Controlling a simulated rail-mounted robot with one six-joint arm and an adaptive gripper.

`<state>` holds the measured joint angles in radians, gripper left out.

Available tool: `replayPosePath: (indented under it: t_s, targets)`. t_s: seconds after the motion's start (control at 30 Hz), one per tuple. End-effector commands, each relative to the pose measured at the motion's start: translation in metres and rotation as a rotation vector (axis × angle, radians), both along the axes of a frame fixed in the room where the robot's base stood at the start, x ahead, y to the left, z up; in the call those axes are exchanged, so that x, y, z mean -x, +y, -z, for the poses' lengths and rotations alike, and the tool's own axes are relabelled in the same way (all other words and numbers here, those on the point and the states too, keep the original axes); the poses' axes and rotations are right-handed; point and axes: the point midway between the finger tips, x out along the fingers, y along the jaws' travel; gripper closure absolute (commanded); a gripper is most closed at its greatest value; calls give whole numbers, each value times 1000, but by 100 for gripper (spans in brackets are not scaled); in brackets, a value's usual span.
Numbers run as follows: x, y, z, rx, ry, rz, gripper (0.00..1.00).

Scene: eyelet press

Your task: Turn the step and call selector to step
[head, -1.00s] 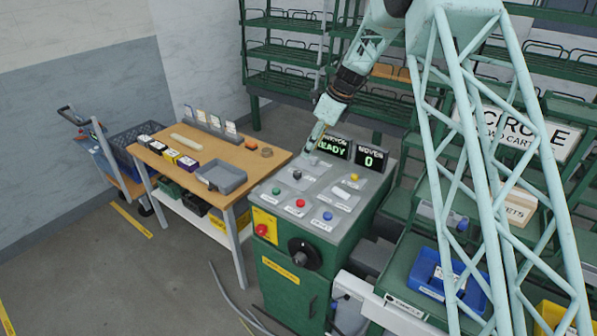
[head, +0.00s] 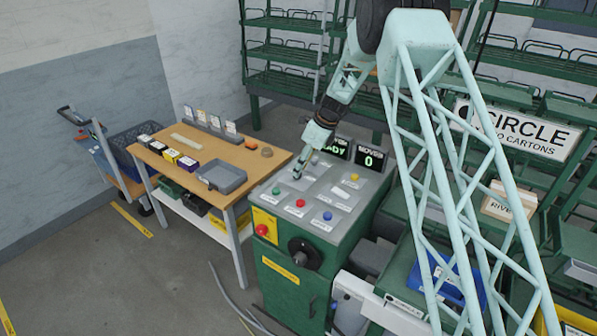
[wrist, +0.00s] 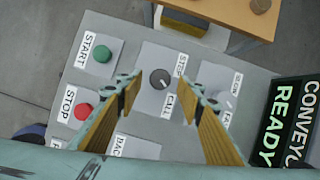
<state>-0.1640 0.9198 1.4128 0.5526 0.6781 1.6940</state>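The step and call selector (wrist: 160,79) is a dark round knob on a light plate. STEP is printed at the plate's upper right and CALL at its lower right in the wrist view. I cannot tell for sure which way the knob points. My gripper (wrist: 161,92) is open, its two yellow-padded fingers on either side of the knob in this view, with no visible contact. In the head view my gripper (head: 298,174) is low over the console (head: 347,210), in front of the selector, which it hides.
A green START button (wrist: 103,54) and a red STOP button (wrist: 83,111) sit beside the selector. Another labelled plate (wrist: 222,76) lies on the other side, partly behind a finger. Display boxes (head: 370,158) stand at the console's back. A wooden table (head: 232,158) stands left.

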Motion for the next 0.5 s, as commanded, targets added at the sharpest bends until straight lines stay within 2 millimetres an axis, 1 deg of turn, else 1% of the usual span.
replayPosePath:
  t_s: [0.2, 0.5]
  targets:
    - [-2, 7, 17, 1, 1, -1, 66]
    - [-4, 9, 24, 0, -1, -1, 66]
